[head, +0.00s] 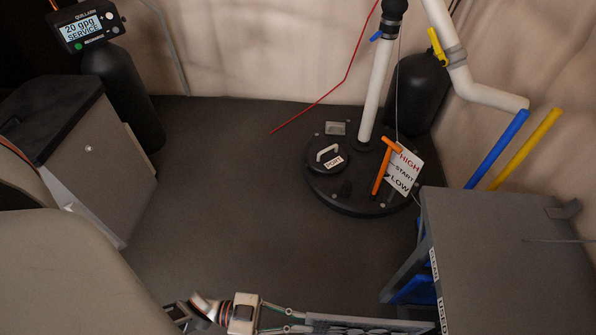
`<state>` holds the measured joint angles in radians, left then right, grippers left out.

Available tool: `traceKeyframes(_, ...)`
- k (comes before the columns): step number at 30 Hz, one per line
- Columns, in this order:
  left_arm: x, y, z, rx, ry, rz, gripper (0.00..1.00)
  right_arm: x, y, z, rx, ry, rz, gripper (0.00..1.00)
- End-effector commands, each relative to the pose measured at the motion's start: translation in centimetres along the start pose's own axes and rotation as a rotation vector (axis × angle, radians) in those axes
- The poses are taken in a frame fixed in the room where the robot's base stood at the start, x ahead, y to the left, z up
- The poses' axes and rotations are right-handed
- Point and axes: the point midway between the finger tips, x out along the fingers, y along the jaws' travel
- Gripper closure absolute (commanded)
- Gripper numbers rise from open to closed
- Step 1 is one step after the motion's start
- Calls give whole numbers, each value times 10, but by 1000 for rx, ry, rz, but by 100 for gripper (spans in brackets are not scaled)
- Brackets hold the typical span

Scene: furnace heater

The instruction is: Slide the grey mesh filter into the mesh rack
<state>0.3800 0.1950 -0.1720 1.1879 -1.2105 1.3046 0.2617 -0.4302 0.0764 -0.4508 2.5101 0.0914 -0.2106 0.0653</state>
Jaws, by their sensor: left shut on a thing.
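My left gripper (293,321) is at the bottom edge, reaching in from the left. It is shut on the left end of the grey mesh filter (368,322), a flat panel with a pale frame. The lower part of the filter is cut off by the picture edge. The filter's right end is close to the grey rack (505,235) at the lower right; I cannot tell whether they touch. The rack carries labels that seem to read CLEAN (434,264) and USED (442,316). Its slots are mostly hidden from this angle. My right gripper is not in view.
A round black sump lid (345,197) with a white pipe (375,90), an orange T-handle (383,168) and a HIGH/LOW sign (404,173) stands beyond. Blue (497,150) and yellow (525,148) rods rise behind the rack. The grey floor (230,200) between is clear.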

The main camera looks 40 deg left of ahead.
Motion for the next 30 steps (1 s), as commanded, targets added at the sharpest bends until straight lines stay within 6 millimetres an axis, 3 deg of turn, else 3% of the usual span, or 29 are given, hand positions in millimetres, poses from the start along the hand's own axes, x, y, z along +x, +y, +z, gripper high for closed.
traceKeyframes(17, 1, 0, 0, 0, 1, -1, 100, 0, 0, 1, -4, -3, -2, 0)
traceKeyframes(30, 26, 0, 0, 0, 2, 0, 100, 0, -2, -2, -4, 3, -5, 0)
